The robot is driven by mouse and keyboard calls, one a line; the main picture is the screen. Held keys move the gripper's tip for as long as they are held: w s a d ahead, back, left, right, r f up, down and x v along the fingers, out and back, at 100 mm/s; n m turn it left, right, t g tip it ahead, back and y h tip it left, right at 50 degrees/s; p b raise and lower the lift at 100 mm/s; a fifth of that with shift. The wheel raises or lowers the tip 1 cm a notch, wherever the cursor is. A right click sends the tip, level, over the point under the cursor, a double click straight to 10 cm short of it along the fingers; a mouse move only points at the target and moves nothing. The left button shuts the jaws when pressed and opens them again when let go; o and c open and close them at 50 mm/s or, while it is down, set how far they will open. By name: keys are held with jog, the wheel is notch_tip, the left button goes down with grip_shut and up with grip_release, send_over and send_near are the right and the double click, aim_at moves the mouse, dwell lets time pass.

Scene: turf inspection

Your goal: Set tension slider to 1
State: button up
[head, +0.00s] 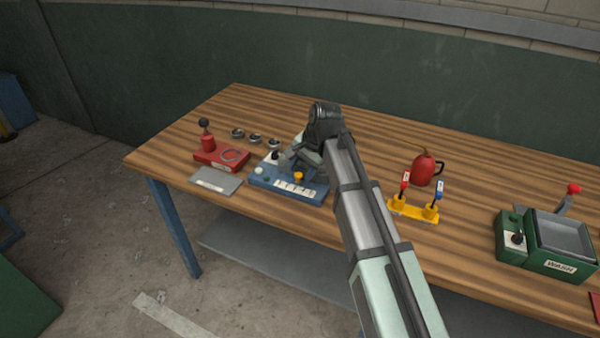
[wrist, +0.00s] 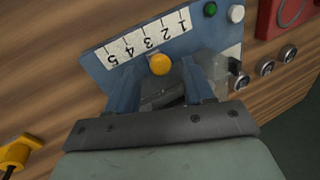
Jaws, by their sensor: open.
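The blue panel (head: 262,181) has a white scale strip (head: 295,188) numbered 1 to 5. In the wrist view the strip (wrist: 148,38) appears upside down, with 1 at the upper right and 5 at the lower left. The yellow slider knob (head: 298,176) stands beside the strip, about level with 3. My gripper (wrist: 159,66) is open, its two blue fingers on either side of the yellow knob (wrist: 159,64) in the wrist view. I cannot tell whether they touch it. In the head view, my gripper (head: 300,162) hangs over the panel and partly hides it.
A green button (wrist: 210,9), a white button (wrist: 236,13) and a black switch are on the panel. Round gauges (head: 256,139) and a red box (head: 222,158) are nearby. A yellow two-lever stand (head: 412,209), a red can (head: 424,168) and a green wash unit (head: 546,262) stand right.

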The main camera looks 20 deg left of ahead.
jog(key=shift+x, duration=1.05)
grip_shut()
